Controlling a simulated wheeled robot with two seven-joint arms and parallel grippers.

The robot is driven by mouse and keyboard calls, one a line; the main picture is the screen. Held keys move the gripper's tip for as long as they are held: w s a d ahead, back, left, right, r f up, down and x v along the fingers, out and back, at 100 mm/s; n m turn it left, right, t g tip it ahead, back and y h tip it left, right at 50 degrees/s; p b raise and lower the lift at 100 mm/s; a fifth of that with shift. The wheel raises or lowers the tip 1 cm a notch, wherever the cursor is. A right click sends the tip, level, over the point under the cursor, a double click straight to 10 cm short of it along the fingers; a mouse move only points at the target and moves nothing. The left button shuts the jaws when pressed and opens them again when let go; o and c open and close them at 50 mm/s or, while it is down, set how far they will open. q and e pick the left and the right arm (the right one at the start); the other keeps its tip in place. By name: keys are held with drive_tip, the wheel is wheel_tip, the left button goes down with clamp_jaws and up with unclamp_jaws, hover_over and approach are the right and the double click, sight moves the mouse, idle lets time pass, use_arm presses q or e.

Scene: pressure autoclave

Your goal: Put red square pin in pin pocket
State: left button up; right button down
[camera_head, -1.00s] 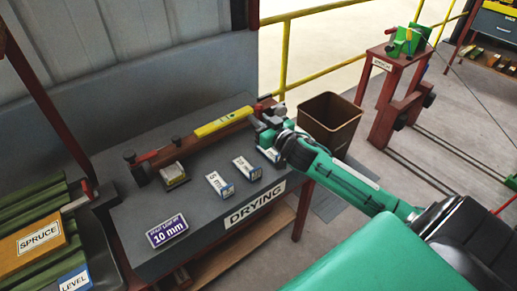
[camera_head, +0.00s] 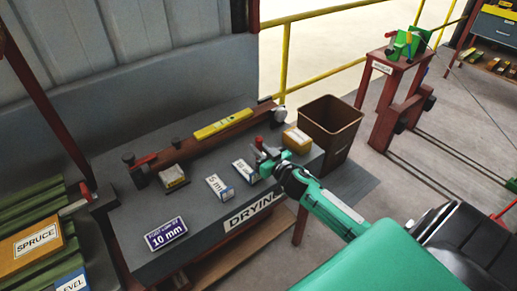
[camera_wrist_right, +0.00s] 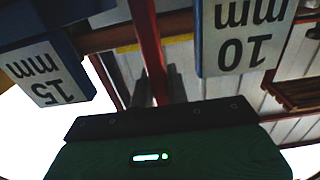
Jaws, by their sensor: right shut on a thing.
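My right gripper (camera_head: 268,160) is over the right part of the grey table, beside the upright white blocks. It is shut on a small red piece, which looks like the red square pin (camera_head: 259,142) and stands up above the fingers. In the right wrist view a red bar (camera_wrist_right: 147,45) runs down towards the gripper; I cannot tell for sure that it is the same pin. An orange box with a pale label (camera_head: 297,138) sits just right of the gripper; I cannot tell whether it is the pin pocket. My left gripper is not in view.
A red-brown beam (camera_head: 200,145) with a yellow level (camera_head: 222,124) lies along the table's back. White size blocks (camera_head: 220,187) and a purple 10 mm sign (camera_head: 166,233) stand in front. A brown bin (camera_head: 330,130) is beyond the right edge.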

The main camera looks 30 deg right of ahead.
drive_tip(key=shift+f, duration=0.1)
drive_tip(key=c, duration=1.4)
unclamp_jaws()
drive_tip(key=shift+o, duration=0.2)
